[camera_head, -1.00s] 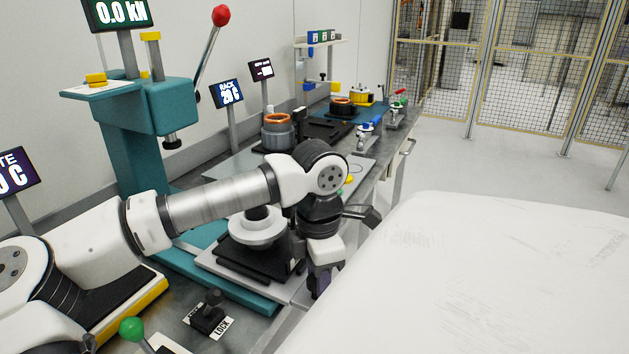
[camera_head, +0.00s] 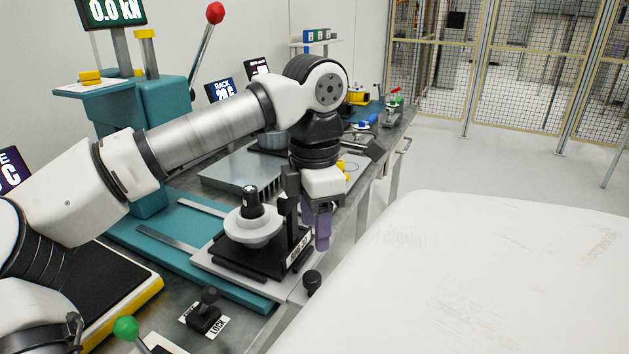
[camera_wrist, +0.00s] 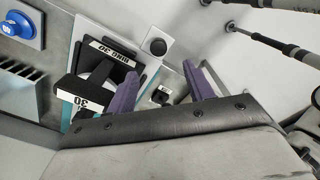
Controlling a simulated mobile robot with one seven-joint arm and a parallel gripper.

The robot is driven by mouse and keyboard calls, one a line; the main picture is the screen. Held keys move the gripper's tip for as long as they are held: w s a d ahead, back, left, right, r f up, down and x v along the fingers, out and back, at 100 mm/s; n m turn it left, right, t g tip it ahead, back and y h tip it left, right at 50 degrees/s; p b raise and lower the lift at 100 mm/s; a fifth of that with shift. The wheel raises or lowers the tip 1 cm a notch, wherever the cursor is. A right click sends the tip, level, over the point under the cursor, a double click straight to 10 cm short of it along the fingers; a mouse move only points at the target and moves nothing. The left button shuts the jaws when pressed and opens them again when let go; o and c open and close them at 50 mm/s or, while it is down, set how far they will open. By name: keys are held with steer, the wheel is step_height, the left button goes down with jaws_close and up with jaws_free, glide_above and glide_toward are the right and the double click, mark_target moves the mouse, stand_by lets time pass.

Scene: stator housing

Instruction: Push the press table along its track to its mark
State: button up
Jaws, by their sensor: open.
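The press table is a pale plate (camera_head: 214,262) carrying a black fixture with a "RING 30" label, a white disc (camera_head: 252,230) and a dark upright piece. It sits on the teal press base with its silver track rails (camera_head: 168,240). A black knob (camera_head: 312,280) is at the table's near right corner; it also shows in the wrist view (camera_wrist: 158,46). My gripper (camera_head: 316,228) is open and empty, purple fingers pointing down beside the fixture's right side. In the wrist view my fingers (camera_wrist: 165,88) are spread, the left one overlapping the fixture. Contact cannot be told. No mark is clearly visible.
A LOCK switch (camera_head: 207,311) and a green-knobbed lever (camera_head: 126,328) stand near the front. The teal press (camera_head: 150,110) with a red-knobbed lever stands behind left. A finned grey block (camera_head: 240,172) lies beyond the table. A white surface (camera_head: 480,270) fills the right foreground.

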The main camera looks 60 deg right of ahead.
steer(key=shift+r, duration=1.55)
